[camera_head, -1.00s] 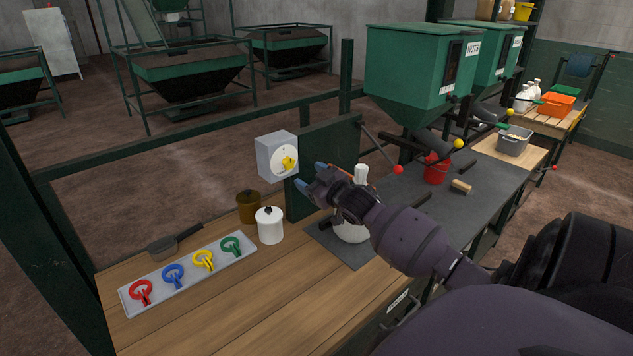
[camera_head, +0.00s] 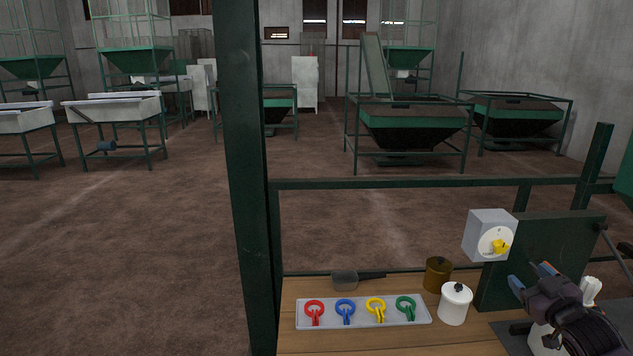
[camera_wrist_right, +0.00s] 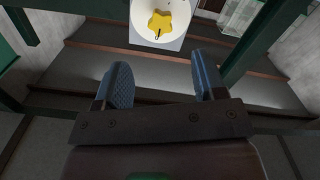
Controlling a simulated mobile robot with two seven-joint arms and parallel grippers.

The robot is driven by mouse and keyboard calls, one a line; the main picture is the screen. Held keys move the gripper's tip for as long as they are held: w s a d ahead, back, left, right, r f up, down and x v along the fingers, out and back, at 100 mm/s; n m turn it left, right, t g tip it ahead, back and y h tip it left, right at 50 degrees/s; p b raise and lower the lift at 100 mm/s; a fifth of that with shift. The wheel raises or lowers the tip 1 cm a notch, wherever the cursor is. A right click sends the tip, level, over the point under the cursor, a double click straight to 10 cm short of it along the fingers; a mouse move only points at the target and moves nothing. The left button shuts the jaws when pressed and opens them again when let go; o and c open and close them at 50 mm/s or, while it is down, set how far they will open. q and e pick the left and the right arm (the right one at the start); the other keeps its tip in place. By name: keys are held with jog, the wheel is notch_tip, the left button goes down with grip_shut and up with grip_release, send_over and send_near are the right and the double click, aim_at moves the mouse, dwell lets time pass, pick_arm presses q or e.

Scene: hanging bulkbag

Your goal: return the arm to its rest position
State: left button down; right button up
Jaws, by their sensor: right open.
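My right gripper (camera_head: 530,276) is at the lower right of the head view, in front of the green panel (camera_head: 552,246). Its blue fingers are apart with nothing between them. In the right wrist view my right gripper (camera_wrist_right: 164,75) also shows open and empty. A grey switch box (camera_head: 483,234) with a white dial and yellow knob (camera_head: 500,247) is mounted by the panel, up and left of the fingertips. The yellow knob (camera_wrist_right: 160,23) is beyond the fingers in the wrist view, apart from them. My left arm is not in view.
A grey tray (camera_head: 390,325) with red, blue, yellow and green ring tags lies on the wooden bench (camera_head: 375,346). A white lidded jar (camera_head: 455,305), a brown jar (camera_head: 437,275) and a dark-handled scoop (camera_head: 345,280) stand nearby. A green post (camera_head: 248,180) rises at the bench's left.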

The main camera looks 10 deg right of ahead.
jog(key=s+a+f+g, duration=0.1)
jog(key=s+a+f, duration=0.4)
jog(key=a+f, duration=0.2)
jog(key=s+a+f+g+y, duration=0.1)
jog(key=s+a+f+g, duration=0.1)
jog(key=s+a+f, duration=0.4)
jog(key=s+a+f+g+y, duration=0.1)
jog(key=s+a+f, duration=0.4)
jog(key=a+f, duration=0.3)
jog(key=shift+s+a+m+g, duration=0.2)
jog(key=shift+a, duration=0.5)
jog(key=shift+s+a+m+g, duration=0.2)
jog(key=shift+a, duration=0.45)
jog(key=s+a+f+m+g, duration=0.1)
jog(key=s+a+f, duration=0.2)
jog(key=s, duration=0.2)
jog(key=shift+s+f, duration=0.15)
jog(key=shift+s, duration=0.25)
